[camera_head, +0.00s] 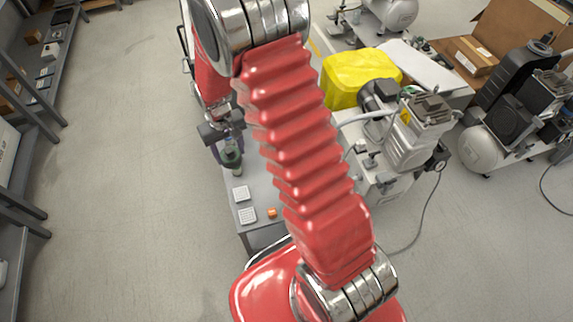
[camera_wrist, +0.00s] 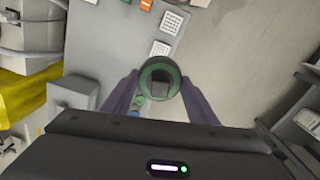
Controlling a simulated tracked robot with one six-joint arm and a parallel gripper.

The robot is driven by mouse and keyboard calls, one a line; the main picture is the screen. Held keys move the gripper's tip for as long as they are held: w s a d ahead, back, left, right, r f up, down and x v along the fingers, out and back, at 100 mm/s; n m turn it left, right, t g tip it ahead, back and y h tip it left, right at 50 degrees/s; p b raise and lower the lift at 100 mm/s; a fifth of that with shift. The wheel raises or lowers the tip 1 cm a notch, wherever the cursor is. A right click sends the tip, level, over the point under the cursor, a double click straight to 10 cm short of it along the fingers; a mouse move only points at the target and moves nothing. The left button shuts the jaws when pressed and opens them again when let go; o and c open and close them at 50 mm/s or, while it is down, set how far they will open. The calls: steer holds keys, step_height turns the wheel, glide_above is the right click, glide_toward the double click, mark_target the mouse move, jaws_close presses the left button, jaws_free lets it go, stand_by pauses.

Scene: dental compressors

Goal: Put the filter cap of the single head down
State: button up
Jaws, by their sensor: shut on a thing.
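My gripper (camera_head: 229,148) is over the left edge of the grey table in the head view. In the wrist view its two purple fingers (camera_wrist: 160,88) are closed on the sides of a round, dark green-rimmed piece, the filter cap (camera_wrist: 160,66), with a dark square centre. In the head view a dark green piece (camera_head: 232,160) shows at the fingers. I cannot tell whether its underside touches the table. A compressor (camera_head: 408,145) with a grey finned head stands right of my arm; my arm hides part of the table.
The grey table (camera_head: 258,186) carries two white gridded pads (camera_head: 241,193) and a small orange block (camera_head: 272,213) near its front. A yellow cover (camera_head: 355,75) lies behind. Another compressor (camera_head: 510,125) stands at far right. Shelves (camera_head: 45,80) line the left; the floor between is clear.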

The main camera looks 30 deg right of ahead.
steer(key=shift+s+a, duration=0.1)
steer(key=shift+a, duration=0.3)
steer(key=shift+d, duration=0.1)
steer(key=d+f+n, duration=0.2)
steer(key=d+f, duration=0.3)
steer(key=d, duration=0.3)
steer(key=w+d+f+n, duration=0.1)
steer(key=d+f+n, duration=0.1)
steer(key=d+f, duration=0.4)
steer(key=w+d+f+n, duration=0.1)
steer(key=d+f, duration=0.4)
steer(key=d, duration=0.7)
steer(key=shift+w+d+f+n, duration=0.2)
steer(key=shift+f+n, duration=0.1)
steer(key=shift+n, duration=0.4)
steer(key=shift+f, duration=0.1)
steer(key=shift+f, duration=3)
